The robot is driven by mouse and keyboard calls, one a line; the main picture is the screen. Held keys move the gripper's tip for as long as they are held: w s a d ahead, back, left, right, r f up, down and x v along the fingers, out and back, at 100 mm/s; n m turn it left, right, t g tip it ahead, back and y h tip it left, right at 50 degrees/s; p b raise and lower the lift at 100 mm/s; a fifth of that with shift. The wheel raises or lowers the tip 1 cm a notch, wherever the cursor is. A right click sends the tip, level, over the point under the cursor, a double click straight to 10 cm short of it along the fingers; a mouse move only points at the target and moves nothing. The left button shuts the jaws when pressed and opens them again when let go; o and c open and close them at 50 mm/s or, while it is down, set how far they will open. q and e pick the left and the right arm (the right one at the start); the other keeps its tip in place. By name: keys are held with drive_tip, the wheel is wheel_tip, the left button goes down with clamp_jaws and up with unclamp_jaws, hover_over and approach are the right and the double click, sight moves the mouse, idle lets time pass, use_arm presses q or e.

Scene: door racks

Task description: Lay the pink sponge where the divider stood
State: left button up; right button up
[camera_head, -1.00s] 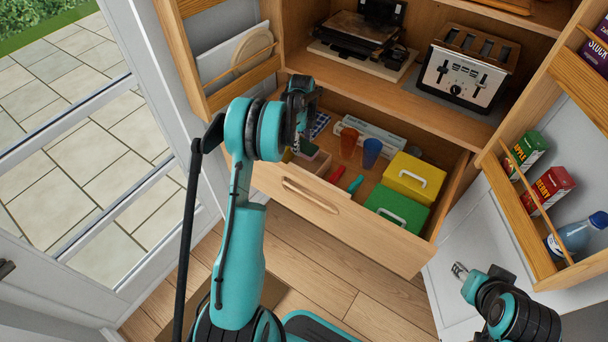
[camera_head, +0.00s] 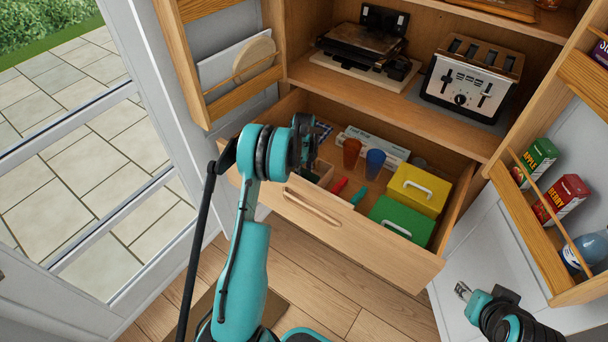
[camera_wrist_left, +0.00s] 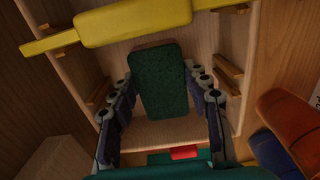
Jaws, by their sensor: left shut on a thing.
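My left gripper (camera_head: 304,166) is over the left part of the open drawer, at a small wooden box (camera_head: 322,172). In the left wrist view its fingers (camera_wrist_left: 162,80) are on both sides of a dark green slab, which looks like the scouring face of the pink sponge (camera_wrist_left: 160,88). The gripper is shut on it; its pink part is hardly visible. The sponge is over the box interior, between two pairs of slotted wooden strips (camera_wrist_left: 229,72). No divider stands between these strips. I cannot tell whether the sponge touches the floor. My right gripper (camera_head: 463,291) is away at lower right.
A yellow bar-like piece (camera_wrist_left: 135,22) lies across the box's far end. The drawer also holds red and blue cups (camera_head: 375,163), a yellow case (camera_head: 417,190), a green case (camera_head: 400,220) and red and green small items. The drawer front (camera_head: 330,225) is a raised edge.

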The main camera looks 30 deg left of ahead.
use_arm(q)
drive_tip(key=shift+f, duration=0.15)
drive_tip(key=o, duration=0.7)
